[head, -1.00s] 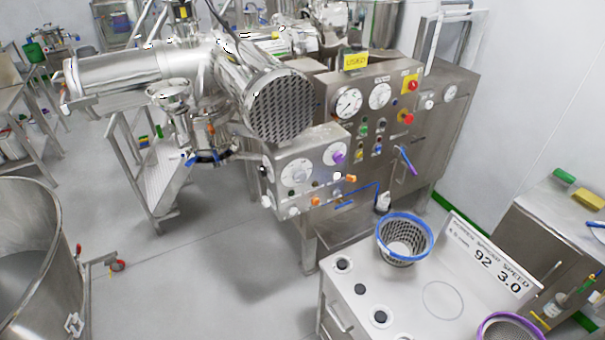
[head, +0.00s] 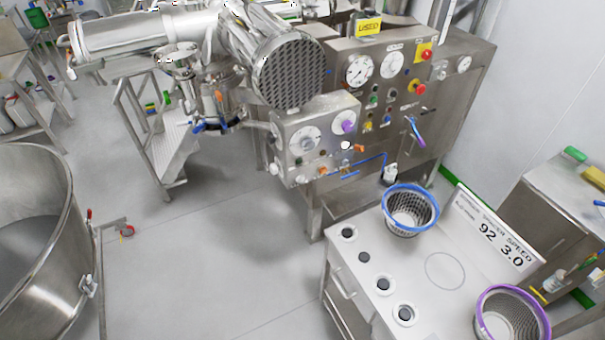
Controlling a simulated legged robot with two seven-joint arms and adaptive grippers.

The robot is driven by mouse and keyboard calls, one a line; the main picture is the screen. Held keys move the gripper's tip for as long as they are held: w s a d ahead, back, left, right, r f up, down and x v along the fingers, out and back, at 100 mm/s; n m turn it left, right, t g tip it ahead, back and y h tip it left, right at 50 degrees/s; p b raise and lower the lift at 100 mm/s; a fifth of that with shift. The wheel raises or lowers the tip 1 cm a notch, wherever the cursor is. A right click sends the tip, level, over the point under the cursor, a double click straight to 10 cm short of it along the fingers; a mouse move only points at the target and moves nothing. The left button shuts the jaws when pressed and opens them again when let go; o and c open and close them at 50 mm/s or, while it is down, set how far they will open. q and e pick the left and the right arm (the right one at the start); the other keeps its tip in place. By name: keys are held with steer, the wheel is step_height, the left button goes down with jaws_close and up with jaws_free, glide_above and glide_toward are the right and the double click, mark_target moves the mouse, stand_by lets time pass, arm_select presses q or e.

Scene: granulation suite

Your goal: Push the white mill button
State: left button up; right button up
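A steel control box (head: 287,152) with two dials stands below the mill's round mesh-faced drum (head: 290,75). A small white round knob (head: 346,146) is on the box's lower right part, beside an orange one (head: 360,148) and below a purple one (head: 344,127). Another white knob (head: 274,170) is at the lower left corner of the box. I cannot tell for sure which of these is the white mill button. Neither of my grippers is in view.
A white-topped cabinet (head: 445,308) stands at the front right. It carries a blue-rimmed basket (head: 409,218), a purple-rimmed basket (head: 480,310) and a speed sign (head: 493,236). A large steel vessel (head: 55,190) is at the left. The grey floor (head: 215,255) between them is clear.

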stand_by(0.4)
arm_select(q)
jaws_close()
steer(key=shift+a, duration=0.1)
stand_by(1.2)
